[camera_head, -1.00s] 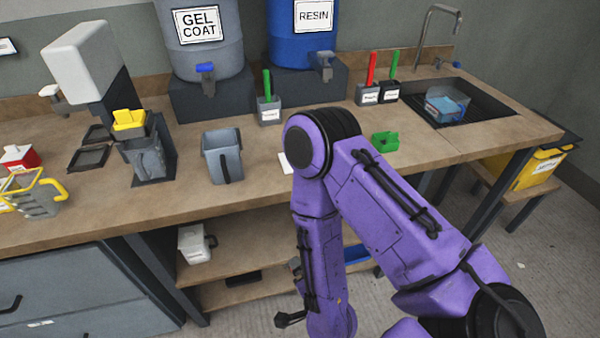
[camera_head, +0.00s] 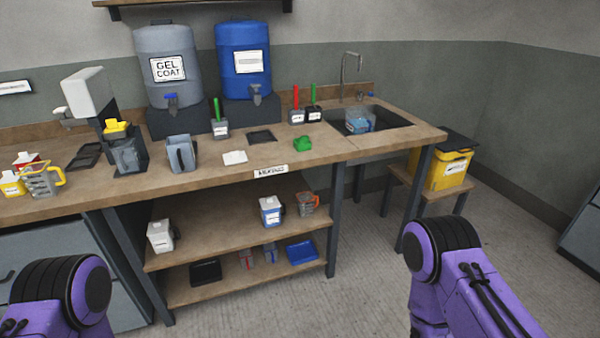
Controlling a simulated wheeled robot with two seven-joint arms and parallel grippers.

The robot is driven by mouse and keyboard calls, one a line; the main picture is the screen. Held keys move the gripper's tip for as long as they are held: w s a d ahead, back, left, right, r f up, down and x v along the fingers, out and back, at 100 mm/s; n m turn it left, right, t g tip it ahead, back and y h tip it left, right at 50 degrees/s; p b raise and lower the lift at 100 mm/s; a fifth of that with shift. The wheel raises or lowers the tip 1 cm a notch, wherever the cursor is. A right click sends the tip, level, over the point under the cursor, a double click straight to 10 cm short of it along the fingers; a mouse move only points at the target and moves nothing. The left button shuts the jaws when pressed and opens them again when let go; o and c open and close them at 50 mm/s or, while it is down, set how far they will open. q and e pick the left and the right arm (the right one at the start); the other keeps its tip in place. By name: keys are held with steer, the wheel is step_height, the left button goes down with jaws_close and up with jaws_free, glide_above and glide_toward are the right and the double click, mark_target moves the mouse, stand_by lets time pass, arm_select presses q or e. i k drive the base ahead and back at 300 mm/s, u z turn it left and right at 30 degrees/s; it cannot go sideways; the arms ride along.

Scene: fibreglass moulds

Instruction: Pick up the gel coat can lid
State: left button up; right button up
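A grey open can (camera_head: 181,155) stands upright on the workbench (camera_head: 350,148), in front of the grey drum labelled GEL COAT (camera_head: 168,70). I cannot tell which item is the gel coat can lid. Flat pieces on the bench include a black square (camera_head: 261,136), a white square (camera_head: 235,157) and dark trays (camera_head: 86,155) at the left. No can lid label is readable. My purple arms show at the bottom left and bottom right; both grippers are out of view.
A blue drum (camera_head: 243,62) stands beside the grey one. Green scraps (camera_head: 302,144) and a sink (camera_head: 385,122) lie to the right. White containers (camera_head: 161,236) and a blue tray (camera_head: 301,251) are on shelves below. A yellow bin (camera_head: 440,171) stands right; the floor between is clear.

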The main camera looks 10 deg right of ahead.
mark_target(236, 156)
steer(key=u, duration=0.75)
steer(key=i, duration=1.05)
steer(key=z, duration=0.55)
steer(key=i, duration=0.5)
steer(key=z, duration=0.35)
